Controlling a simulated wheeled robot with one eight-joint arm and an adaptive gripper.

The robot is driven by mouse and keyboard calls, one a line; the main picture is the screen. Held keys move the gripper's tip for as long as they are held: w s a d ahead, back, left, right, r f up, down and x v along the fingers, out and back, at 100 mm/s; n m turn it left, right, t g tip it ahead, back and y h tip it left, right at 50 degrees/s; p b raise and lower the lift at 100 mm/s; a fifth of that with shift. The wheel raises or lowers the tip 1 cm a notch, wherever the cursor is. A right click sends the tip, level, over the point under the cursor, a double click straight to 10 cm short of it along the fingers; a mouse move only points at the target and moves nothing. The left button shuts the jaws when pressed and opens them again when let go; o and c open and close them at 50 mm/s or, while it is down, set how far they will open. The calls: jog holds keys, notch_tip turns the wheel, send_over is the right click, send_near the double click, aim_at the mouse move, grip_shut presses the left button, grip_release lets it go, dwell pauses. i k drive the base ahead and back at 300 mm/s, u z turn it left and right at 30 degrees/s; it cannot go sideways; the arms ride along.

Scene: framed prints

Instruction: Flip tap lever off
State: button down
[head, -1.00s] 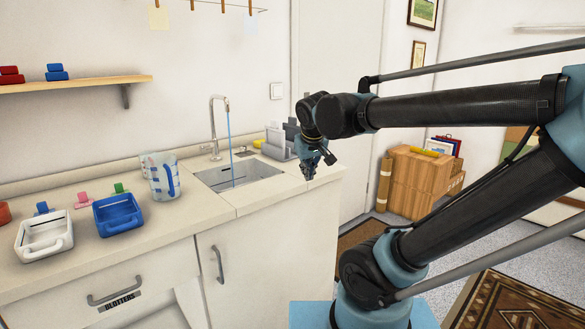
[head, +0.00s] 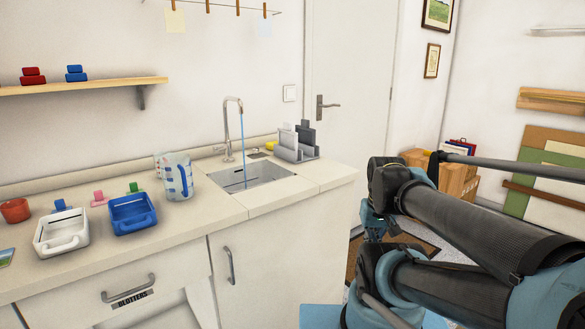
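The tap (head: 231,125) is a tall curved silver spout behind the sink (head: 248,176), with a blue stream of water running down into the basin. A small handle part shows near its base, but it is too small to tell its position. My gripper (head: 374,227) is low at the right, beyond the counter's right end and well away from the tap. It is partly hidden by my arm, and its fingers cannot be made out.
A clear pitcher with blue marks (head: 177,176) stands left of the sink. A grey rack (head: 296,143) and yellow sponge (head: 271,145) are at its right. White (head: 62,233) and blue (head: 132,213) trays sit on the left counter. The front counter beside the sink is clear.

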aim_at(216, 149)
jog(key=z, duration=0.35)
jog(key=k, duration=1.55)
jog(key=u, duration=0.6)
jog(key=i, duration=1.05)
jog(key=z, duration=0.05)
